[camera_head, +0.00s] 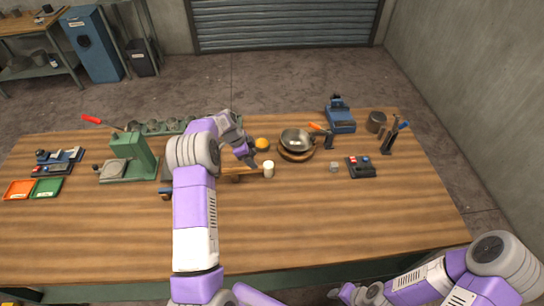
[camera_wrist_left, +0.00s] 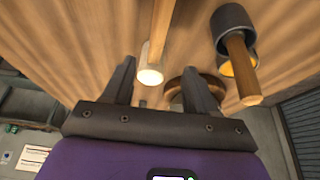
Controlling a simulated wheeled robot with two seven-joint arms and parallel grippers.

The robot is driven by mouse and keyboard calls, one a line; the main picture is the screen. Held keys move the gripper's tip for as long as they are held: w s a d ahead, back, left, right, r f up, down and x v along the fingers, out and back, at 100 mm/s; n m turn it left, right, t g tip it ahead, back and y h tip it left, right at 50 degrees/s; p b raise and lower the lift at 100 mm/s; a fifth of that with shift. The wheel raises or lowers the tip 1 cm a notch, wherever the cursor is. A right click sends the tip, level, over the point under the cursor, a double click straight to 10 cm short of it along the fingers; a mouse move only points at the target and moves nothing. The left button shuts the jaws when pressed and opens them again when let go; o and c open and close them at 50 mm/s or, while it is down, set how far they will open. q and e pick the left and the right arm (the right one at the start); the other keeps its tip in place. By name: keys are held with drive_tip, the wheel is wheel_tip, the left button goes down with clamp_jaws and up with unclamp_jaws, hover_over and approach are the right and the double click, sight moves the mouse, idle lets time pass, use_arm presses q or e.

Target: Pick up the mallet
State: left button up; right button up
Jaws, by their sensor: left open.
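The mallet, a wooden stick with a pale cylindrical end (camera_head: 268,169), lies on the wooden table near its middle. Its pale end also shows in the left wrist view (camera_wrist_left: 150,75). My left gripper (camera_head: 251,160) is low over the table, just beside the pale end. In the left wrist view the left gripper (camera_wrist_left: 160,72) has its fingers apart, with the pale end in the picture between them. I cannot tell whether they touch it. A metal bowl (camera_head: 294,137) sits on a round brown base to the right. My right gripper (camera_head: 345,292) is at the bottom edge; its jaws are unclear.
A blue device (camera_head: 340,115), a grey cup (camera_head: 376,121) and a dark switch box (camera_head: 360,166) stand right. A yellow round thing (camera_head: 262,144) is near my left gripper. The table's front is clear.

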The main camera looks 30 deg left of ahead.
sight(259, 169)
use_arm(q)
drive_tip(key=x, duration=0.2)
drive_tip(key=p+x, duration=0.1)
drive_tip(key=x, duration=0.3)
drive_tip(key=shift+s+d+f, duration=0.2)
drive_tip(key=shift+s+d, duration=0.05)
drive_tip(key=shift+s, duration=0.1)
drive_tip(key=shift+w+d+f+p, duration=0.1)
drive_tip(key=shift+w+f+p, duration=0.05)
drive_tip(key=shift+f+p, duration=0.2)
clamp_jaws()
